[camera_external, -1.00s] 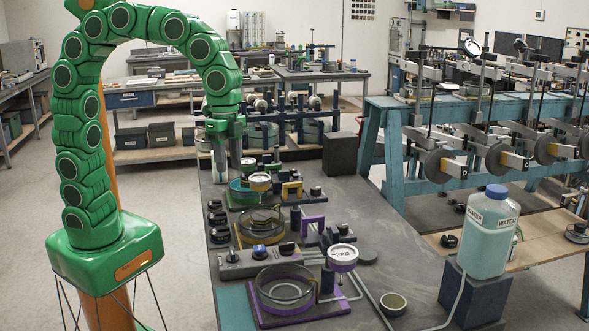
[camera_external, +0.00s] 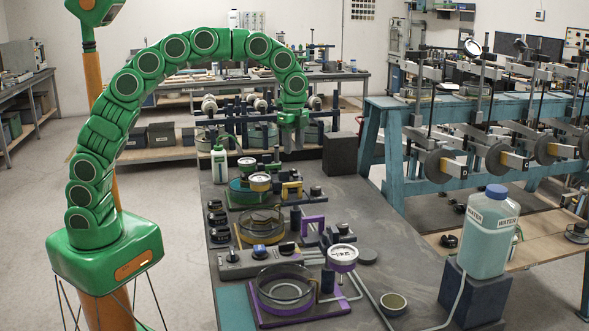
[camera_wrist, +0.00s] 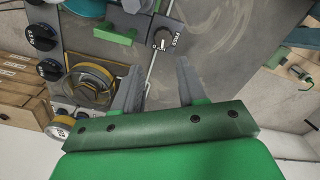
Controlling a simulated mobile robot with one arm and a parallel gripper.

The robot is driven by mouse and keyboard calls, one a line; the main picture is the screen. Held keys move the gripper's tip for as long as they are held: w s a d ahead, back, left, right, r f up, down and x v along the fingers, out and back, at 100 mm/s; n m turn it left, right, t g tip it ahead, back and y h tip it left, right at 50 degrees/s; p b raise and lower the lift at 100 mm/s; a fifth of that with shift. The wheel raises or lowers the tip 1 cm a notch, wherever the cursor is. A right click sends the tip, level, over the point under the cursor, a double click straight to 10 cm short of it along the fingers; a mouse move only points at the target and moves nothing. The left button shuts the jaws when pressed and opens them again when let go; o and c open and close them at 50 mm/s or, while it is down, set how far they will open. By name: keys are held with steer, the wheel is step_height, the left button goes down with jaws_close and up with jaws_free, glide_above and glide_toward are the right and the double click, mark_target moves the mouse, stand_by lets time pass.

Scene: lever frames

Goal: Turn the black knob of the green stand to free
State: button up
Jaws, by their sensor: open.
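The black knob (camera_wrist: 163,40) shows in the wrist view on the dark bench top, with white lettering beside it that reads FREE on its right side. I cannot make out its pointer surely. A green bracket (camera_wrist: 115,33) of the green stand is to its left. In the external view the stand's teal-green base (camera_external: 240,196) is at the far part of the bench. My gripper (camera_wrist: 158,64) is open and empty, its fingers apart. The knob appears just beyond the gap between the fingertips, not between them. In the external view my gripper (camera_external: 292,146) hangs above the far end of the bench.
A yellow stand (camera_external: 260,222) and a purple stand (camera_external: 285,288) are nearer on the bench. A dark block (camera_external: 340,154) stands right of my gripper. A white bottle (camera_external: 219,163) is at the far left edge. A water jug (camera_external: 487,235) stands at the right.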

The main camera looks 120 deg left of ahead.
mark_target(294, 169)
steer(key=shift+s+a+f, duration=0.25)
steer(key=shift+a, duration=0.25)
steer(key=shift+d+f, duration=0.1)
steer(key=shift+f, duration=3.7)
jaws_close()
